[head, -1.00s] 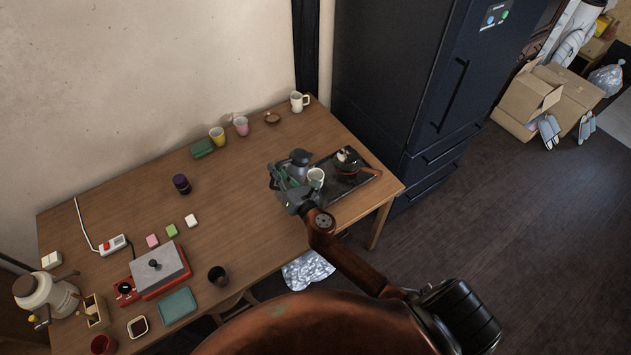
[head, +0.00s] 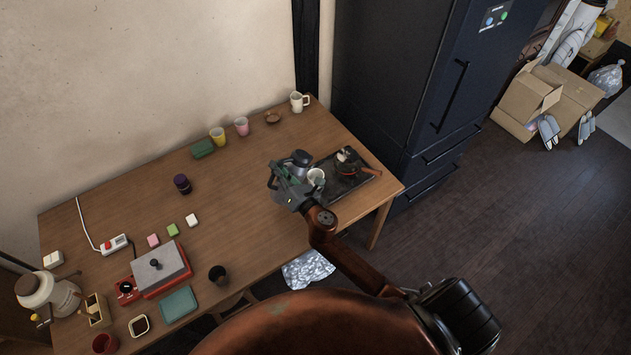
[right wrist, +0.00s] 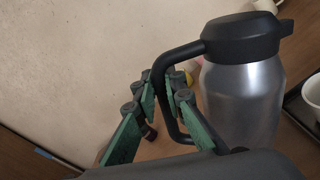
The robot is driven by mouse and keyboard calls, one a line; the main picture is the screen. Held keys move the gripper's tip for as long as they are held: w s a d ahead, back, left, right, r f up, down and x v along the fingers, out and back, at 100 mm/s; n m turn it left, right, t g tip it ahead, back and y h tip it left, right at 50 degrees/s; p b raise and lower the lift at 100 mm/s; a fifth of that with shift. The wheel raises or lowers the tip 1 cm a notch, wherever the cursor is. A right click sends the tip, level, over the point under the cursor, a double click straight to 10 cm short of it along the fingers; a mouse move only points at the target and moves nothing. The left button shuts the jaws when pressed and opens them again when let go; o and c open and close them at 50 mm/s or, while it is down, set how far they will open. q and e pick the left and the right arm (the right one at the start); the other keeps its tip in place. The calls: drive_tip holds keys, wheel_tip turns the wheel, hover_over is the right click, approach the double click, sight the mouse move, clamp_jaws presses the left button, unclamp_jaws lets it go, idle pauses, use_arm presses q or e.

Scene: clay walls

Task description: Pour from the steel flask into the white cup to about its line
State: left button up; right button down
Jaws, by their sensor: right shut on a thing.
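The steel flask (head: 299,160), with a black lid and black handle, is on the right part of the wooden table. In the right wrist view the steel flask (right wrist: 240,105) looks nearly upright. My right gripper (right wrist: 162,92) is shut on its handle, with green fingers on both sides. My right gripper (head: 276,178) also shows in the head view, left of the flask. Whether the flask's base touches the table is hidden. My left gripper is out of view.
A white mug (head: 299,101), pink cup (head: 241,125) and yellow cup (head: 217,136) stand along the back. The table's middle is mostly clear. A dark fridge (head: 400,80) stands beyond the right end.

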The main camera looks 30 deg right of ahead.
drive_tip(key=shift+r, duration=0.2)
drive_tip(key=shift+d+r+m, duration=0.1)
drive_tip(key=shift+m, duration=0.2)
drive_tip(key=shift+w+d+r+m, duration=0.1)
drive_tip(key=shift+d+m, duration=0.35)
drive_tip(key=shift+m, duration=0.45)
idle(0.4)
drive_tip(key=shift+d+f+m, duration=0.25)
drive_tip(key=shift+d+m, duration=0.45)
drive_tip(key=shift+m, duration=0.3)
idle(3.8)
